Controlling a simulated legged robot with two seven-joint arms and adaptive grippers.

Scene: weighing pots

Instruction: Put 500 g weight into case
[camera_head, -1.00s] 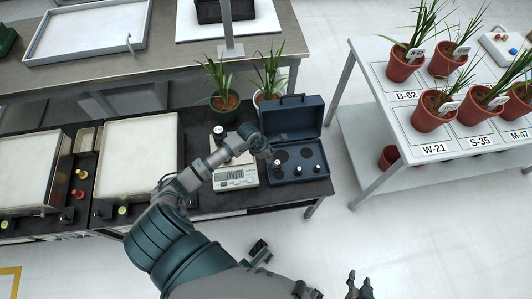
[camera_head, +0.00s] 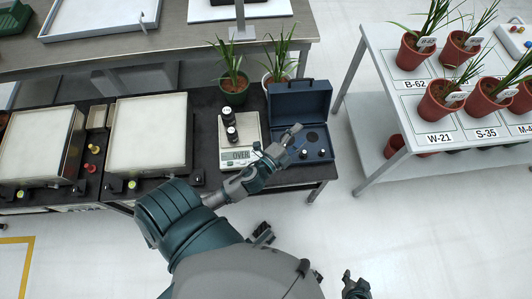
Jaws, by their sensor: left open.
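Two dark weights with light tops stand on the scale (camera_head: 252,122), one at the back (camera_head: 228,115) and one in front (camera_head: 232,134). I cannot read which is the 500 g one. The scale display reads OVER. The blue case (camera_head: 300,97) stands open to the right of the scale, with dark round recesses and small weights (camera_head: 304,154) at its front. My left gripper (camera_head: 298,132) is open over the left part of the case and hides part of its inside. My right gripper (camera_head: 356,284) is low at the bottom, away from the bench, with its fingers apart.
Two potted plants (camera_head: 234,88) stand behind the scale and case. Flat white-topped units (camera_head: 150,130) are on the left of the dark bench. A white table (camera_head: 385,75) with several labelled pots is at the right. The floor between bench and table is clear.

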